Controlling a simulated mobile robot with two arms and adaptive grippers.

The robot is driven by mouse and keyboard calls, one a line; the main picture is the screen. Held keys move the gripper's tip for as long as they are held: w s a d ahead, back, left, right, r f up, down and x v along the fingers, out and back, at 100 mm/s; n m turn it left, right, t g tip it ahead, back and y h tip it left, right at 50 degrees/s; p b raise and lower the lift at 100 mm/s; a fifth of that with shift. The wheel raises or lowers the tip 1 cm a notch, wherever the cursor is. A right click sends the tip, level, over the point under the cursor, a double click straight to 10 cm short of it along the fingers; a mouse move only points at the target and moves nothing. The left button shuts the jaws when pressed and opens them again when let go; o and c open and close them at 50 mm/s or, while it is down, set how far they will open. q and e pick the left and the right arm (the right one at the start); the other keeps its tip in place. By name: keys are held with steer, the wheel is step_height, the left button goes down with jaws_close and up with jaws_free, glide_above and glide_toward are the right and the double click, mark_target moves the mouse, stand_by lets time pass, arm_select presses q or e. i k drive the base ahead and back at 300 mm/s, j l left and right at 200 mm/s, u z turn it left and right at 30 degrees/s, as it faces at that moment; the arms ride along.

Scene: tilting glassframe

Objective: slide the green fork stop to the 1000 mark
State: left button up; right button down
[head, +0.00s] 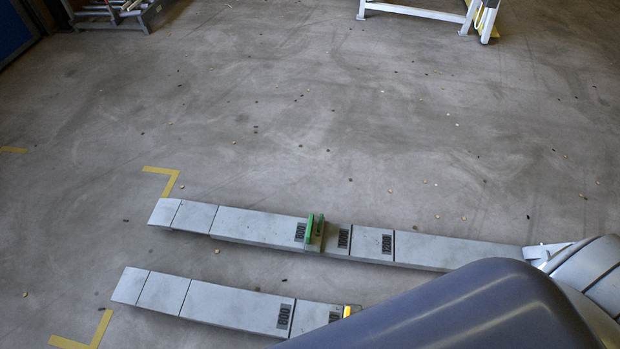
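The green fork stop (315,230) sits across the far grey fork (258,226). It stands just right of the 800 label (300,231) and left of the 1000 label (343,238), with a short bare gap to the latter. The 1200 label (387,243) is farther right on the same fork. Neither of my grippers shows in the head view. A large dark blue-grey rounded part of my own body covers the lower right.
A nearer parallel fork (225,303) has its own 800 label (284,317) and a yellow stop (347,311), partly hidden by my body. Yellow corner marks (165,174) lie on the floor. Open floor stretches beyond the forks to a white frame (415,12).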

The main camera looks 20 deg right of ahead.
mark_target(313, 242)
steer(key=z, duration=0.7)
